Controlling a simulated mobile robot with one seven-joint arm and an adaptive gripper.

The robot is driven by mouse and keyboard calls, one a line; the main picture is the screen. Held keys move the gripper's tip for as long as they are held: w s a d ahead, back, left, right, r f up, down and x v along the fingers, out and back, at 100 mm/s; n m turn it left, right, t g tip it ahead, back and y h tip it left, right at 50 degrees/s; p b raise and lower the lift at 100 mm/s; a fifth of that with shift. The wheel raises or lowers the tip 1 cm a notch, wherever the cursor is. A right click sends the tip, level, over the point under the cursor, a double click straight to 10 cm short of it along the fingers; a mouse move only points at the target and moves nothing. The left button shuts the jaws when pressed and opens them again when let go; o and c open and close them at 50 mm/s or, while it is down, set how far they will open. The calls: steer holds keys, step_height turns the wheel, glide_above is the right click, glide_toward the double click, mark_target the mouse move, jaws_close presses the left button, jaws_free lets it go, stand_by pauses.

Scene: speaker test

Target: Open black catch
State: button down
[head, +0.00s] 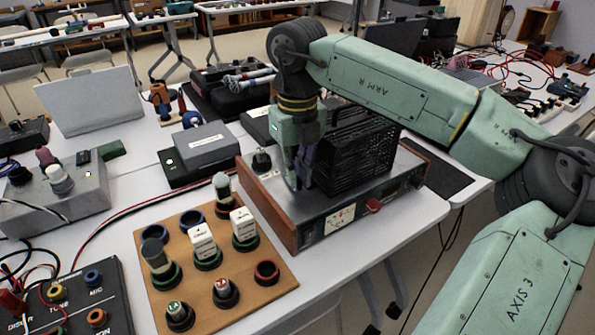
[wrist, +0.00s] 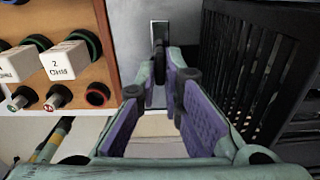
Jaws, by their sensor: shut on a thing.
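My gripper (head: 297,182) points down at the left side of the black slatted cage, above the top of the wood-sided device. In the wrist view its purple-padded fingers (wrist: 167,78) come together at their tips on the black catch (wrist: 158,48). The catch is a narrow dark piece in front of a small pale metal plate (wrist: 160,27). The fingers cover most of it, and in the head view the gripper hides it. I cannot tell how far it is turned or lifted.
The black cage (head: 358,155) stands close to the right of my fingers, on the wood-sided device (head: 330,218). A wooden board (head: 282,287) with several plugs and sockets lies to the left. A grey box (head: 207,143) stands behind it. Cables cross the table.

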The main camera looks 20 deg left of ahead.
steer(key=c, duration=1.7)
jaws_free()
steer(key=shift+r, duration=0.15)
step_height(320, 180, up, 12)
steer(key=shift+f, duration=0.1)
